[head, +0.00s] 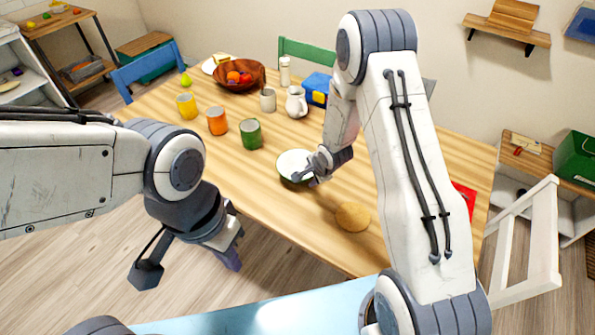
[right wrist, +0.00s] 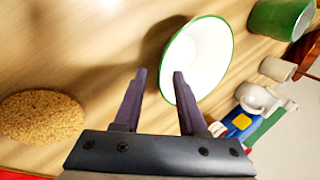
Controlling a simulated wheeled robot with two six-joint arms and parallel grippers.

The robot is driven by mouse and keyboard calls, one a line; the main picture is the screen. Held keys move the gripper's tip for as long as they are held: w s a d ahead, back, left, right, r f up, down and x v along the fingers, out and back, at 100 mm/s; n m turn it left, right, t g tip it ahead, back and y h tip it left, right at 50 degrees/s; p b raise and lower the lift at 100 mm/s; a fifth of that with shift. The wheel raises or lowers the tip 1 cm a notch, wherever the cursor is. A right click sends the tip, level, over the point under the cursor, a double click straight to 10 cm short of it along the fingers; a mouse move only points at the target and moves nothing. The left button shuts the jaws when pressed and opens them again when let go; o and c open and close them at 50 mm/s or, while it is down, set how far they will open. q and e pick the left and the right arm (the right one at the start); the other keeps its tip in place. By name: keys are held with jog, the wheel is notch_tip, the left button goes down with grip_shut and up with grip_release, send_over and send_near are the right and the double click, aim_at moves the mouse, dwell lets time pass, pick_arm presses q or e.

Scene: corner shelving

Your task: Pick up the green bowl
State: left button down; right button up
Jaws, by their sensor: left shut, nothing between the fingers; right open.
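The green bowl (head: 292,162) has a white inside and a green rim. It stands upright on the wooden table, left of my right gripper (head: 307,177). In the right wrist view the bowl (right wrist: 207,55) is beyond and right of the open right gripper (right wrist: 158,73). The right finger overlaps the bowl's near rim in that view; I cannot tell whether it touches. My left gripper (head: 233,260) is shut and empty, low in front of the table's near edge, far from the bowl.
A round brown item (head: 353,216) lies near the table's front edge. A green cup (head: 251,134), an orange cup (head: 217,122), a yellow cup (head: 187,106) and a white jug (head: 296,102) stand further back. A wooden fruit bowl (head: 232,84) is behind. Table around the bowl is clear.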

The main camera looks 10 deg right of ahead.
jog(key=x, duration=0.4)
jog(key=shift+f, duration=0.1)
grip_shut()
dwell(1.3)
